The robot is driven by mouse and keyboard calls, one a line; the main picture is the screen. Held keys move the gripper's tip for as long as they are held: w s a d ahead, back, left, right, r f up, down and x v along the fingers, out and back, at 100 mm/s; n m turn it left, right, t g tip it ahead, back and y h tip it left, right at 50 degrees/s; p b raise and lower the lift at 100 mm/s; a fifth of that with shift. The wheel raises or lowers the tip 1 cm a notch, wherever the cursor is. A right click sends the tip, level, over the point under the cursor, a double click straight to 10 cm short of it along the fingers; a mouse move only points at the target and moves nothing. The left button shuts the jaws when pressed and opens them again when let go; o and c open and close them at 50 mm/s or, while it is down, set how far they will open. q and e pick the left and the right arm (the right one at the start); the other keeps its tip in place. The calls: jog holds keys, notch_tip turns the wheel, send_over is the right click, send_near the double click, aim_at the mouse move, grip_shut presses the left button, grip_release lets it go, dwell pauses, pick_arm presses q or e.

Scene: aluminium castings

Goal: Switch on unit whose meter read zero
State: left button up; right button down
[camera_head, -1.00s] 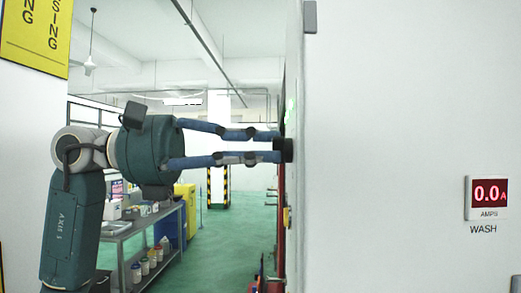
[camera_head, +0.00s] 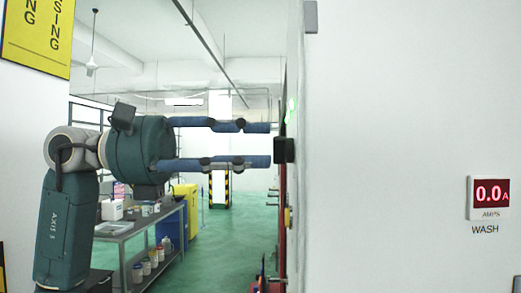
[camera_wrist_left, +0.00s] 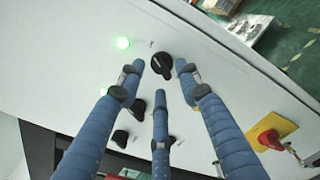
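The meter (camera_head: 489,192) on the white wall at right reads 0.0 A in red, above the label WASH. A black rotary knob (camera_head: 284,150) sticks out from a panel seen edge-on in the head view. My left gripper (camera_head: 268,145) is open, its blue fingers level and just short of that knob. In the left wrist view the knob (camera_wrist_left: 162,66) shows just beyond the spread fingertips, apart from them. A green lamp (camera_wrist_left: 123,43) glows beside it. A second green lamp (camera_wrist_left: 103,91) is lit near a lower knob (camera_wrist_left: 139,109). My right gripper is not in view.
A red switch on a yellow plate (camera_wrist_left: 272,139) sits on the same panel. Another black knob (camera_wrist_left: 120,138) is lower down. A grey bench (camera_head: 126,228) with containers stands behind my left arm. Green floor (camera_head: 225,245) is open between bench and panel.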

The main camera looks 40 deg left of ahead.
pick_arm(q)
jog(key=v, duration=1)
jog(key=shift+a, duration=0.3)
jog(key=shift+s, duration=0.15)
